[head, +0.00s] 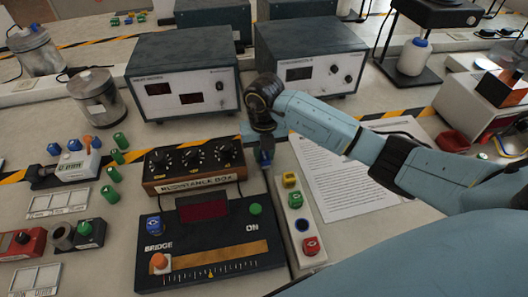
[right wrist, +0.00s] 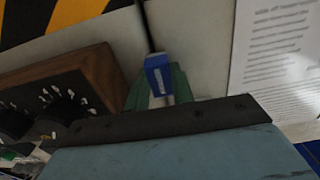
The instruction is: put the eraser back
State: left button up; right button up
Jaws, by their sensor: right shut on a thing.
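My right gripper (head: 265,158) points down just right of the resistance box. In the right wrist view its greenish fingers (right wrist: 158,92) are shut on a small blue block with a white mark, which looks like the eraser (right wrist: 158,74). In the head view the eraser shows only as a small dark blue patch (head: 265,157) between the fingers. Whether it touches the surface below cannot be told. A narrow pale strip (head: 296,207) with yellow, blue and red pieces lies just below the gripper in the picture. My left gripper is out of view.
The wooden resistance box (head: 194,166) and the black bridge unit (head: 208,243) stand left of the gripper. A printed sheet (head: 345,182) lies to the right, under my arm. Two grey-topped instruments (head: 185,75) (head: 311,57) stand behind.

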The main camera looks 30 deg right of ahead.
aim_at(264, 154)
jog(key=shift+f, duration=0.2)
jog(key=o, duration=1)
jog(key=shift+c, duration=0.2)
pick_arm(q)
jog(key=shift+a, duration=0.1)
pick_arm(e)
jog(key=shift+r, duration=0.1)
jog(key=shift+r, duration=0.45)
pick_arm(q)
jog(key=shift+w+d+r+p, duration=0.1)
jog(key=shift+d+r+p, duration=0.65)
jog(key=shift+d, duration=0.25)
pick_arm(e)
notch_tip(264, 154, up, 11)
jog(key=shift+r, duration=0.2)
